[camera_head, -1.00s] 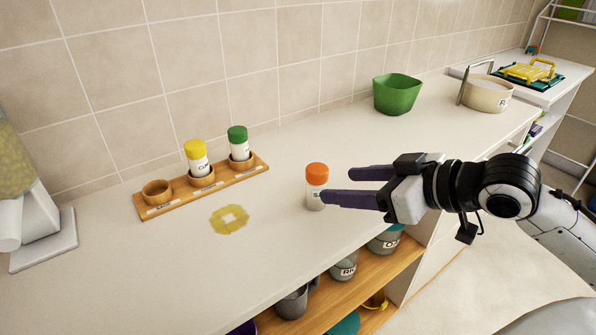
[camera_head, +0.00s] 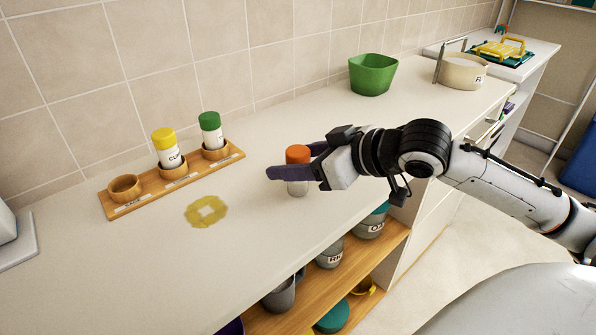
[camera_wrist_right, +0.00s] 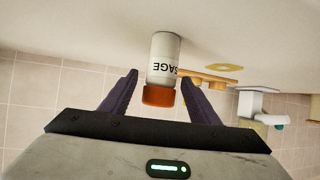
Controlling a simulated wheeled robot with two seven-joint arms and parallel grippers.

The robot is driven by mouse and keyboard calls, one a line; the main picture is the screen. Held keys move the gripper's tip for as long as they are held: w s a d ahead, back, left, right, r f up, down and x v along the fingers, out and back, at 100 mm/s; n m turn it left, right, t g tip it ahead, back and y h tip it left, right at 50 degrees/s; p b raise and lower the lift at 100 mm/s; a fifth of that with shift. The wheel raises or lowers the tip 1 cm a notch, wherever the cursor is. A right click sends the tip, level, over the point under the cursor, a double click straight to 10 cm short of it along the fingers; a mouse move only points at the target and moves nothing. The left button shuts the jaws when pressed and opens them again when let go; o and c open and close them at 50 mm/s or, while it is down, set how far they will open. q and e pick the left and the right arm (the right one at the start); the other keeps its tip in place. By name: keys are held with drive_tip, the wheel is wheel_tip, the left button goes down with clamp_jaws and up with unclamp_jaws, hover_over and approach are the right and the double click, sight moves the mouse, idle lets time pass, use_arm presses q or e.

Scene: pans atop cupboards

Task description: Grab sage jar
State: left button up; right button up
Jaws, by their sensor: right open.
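The sage jar (camera_head: 297,188) has an orange lid and a pale body, and stands upright on the white counter. Its "SAGE" label shows in the right wrist view (camera_wrist_right: 163,50). My right gripper (camera_head: 292,162) is open, with one dark finger on each side of the jar. In the right wrist view the gripper (camera_wrist_right: 165,80) has the orange lid between its fingers, with a gap showing on the left and a narrower one on the right. My left gripper is in none of the views.
A wooden rack (camera_head: 194,173) with three round holders stands left; a yellow-lidded jar (camera_head: 166,148) and a green-lidded jar (camera_head: 211,133) fill two, and the left one is empty. A yellow stain (camera_head: 206,211) marks the counter. A green bowl (camera_head: 372,76) stands farther back.

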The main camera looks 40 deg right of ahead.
drive_tip(key=shift+x, duration=1.65)
drive_tip(key=c, duration=1.2)
